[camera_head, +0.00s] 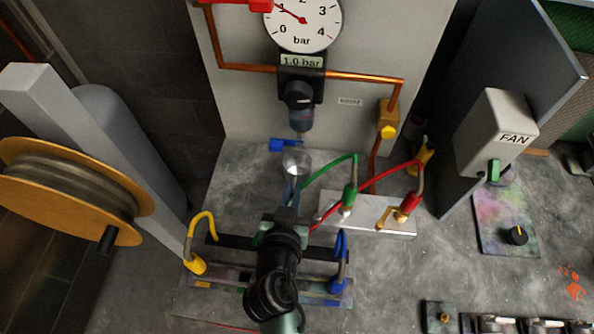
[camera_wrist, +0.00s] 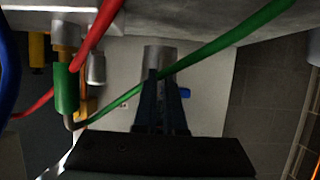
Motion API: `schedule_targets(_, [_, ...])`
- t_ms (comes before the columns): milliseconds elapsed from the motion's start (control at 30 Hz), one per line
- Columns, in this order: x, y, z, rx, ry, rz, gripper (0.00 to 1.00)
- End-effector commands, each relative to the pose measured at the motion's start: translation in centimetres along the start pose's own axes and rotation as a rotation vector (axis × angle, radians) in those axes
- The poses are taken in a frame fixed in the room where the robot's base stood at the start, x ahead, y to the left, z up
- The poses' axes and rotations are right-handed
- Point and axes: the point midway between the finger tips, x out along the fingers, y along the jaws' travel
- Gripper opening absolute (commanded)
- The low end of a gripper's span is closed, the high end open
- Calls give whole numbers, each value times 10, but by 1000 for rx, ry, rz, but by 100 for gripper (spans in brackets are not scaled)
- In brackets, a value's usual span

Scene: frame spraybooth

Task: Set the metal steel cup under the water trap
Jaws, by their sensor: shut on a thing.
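The steel cup (camera_head: 296,162) is a small shiny round vessel, just in front of and below the water trap in the head view. The water trap (camera_head: 300,118) is a dark, bluish bowl hanging under the black regulator below the gauge. My gripper (camera_head: 291,188) reaches away from me over the bench, shut on the cup. In the wrist view my gripper (camera_wrist: 161,88) has its blue fingers at the grey cup (camera_wrist: 159,58). A blue tab (camera_head: 283,145) sits near the trap's lower end. I cannot tell whether the cup is directly under the trap or touching the bench.
A green hose (camera_head: 325,168) and a red hose (camera_head: 385,170) arch close to the right of my gripper, from fittings on a pale plate (camera_head: 385,222). Yellow and blue hooked hoses stand nearer me. Bench left of the cup (camera_head: 240,180) is clear.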

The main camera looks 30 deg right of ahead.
Motion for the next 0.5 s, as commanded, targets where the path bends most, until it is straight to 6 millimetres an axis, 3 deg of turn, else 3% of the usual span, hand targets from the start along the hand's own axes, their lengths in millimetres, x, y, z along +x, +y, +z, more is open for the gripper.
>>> schedule_targets(100, [21,-1,0,0,1,1,0])
schedule_targets(500, [58,-1,2,2,0,0,0])
